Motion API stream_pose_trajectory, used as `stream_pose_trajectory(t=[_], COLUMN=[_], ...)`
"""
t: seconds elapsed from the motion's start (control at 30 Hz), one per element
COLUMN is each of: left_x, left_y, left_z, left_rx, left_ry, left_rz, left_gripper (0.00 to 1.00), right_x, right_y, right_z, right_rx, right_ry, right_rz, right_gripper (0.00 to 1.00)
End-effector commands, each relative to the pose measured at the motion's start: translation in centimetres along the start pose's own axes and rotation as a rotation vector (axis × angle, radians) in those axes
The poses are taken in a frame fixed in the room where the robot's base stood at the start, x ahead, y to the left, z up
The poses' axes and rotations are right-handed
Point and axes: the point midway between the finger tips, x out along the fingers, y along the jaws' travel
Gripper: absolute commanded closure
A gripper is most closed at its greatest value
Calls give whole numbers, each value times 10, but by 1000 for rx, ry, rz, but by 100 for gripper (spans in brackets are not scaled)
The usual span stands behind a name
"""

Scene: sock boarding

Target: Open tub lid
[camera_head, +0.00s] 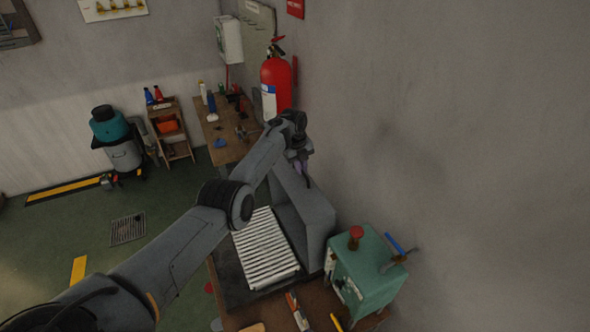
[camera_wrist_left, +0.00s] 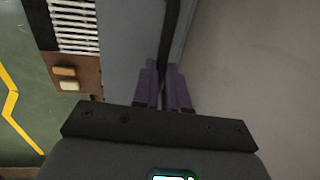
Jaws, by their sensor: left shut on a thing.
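My left gripper (camera_head: 304,168) reaches down to the far end of a long grey box (camera_head: 312,222) beside the wall. In the left wrist view my left gripper's purple fingers (camera_wrist_left: 162,88) are close together on a thin dark strip (camera_wrist_left: 170,40). The strip runs along the side of a broad grey surface (camera_wrist_left: 128,45). This looks like the edge of the grey box, perhaps the tub and its lid; I cannot tell whether the lid is raised. The fingertips are partly hidden in the head view. My right gripper is not in view.
A white slatted rack (camera_head: 265,247) lies left of the grey box. A green machine with a red button (camera_head: 368,275) stands at the near right. The wall (camera_head: 450,150) is close on the right. A wooden bench (camera_head: 228,135) and a red fire extinguisher (camera_head: 276,82) are beyond.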

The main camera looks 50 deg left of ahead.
Motion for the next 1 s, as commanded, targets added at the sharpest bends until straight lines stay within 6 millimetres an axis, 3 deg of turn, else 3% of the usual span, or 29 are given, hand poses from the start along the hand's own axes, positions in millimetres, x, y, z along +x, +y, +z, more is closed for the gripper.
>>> stream_pose_trajectory(t=[0.27, 0.3, 0.47, 0.8, 1.0], left_x=[2, 2, 2, -1, -20], left_y=[2, 2, 2, 1, 1], left_z=[0, 0, 0, 0, 0], left_rx=[0, 0, -1, -1, 0], left_ry=[2, 2, 2, 1, 1], left_rz=[5, 5, 4, 2, 0], left_gripper=[100, 85, 62, 62, 62], right_x=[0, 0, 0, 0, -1], right_y=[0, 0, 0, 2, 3], right_z=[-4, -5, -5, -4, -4], right_rx=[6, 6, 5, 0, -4], right_ry=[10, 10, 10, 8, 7], right_rz=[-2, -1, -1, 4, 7], right_gripper=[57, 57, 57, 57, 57])
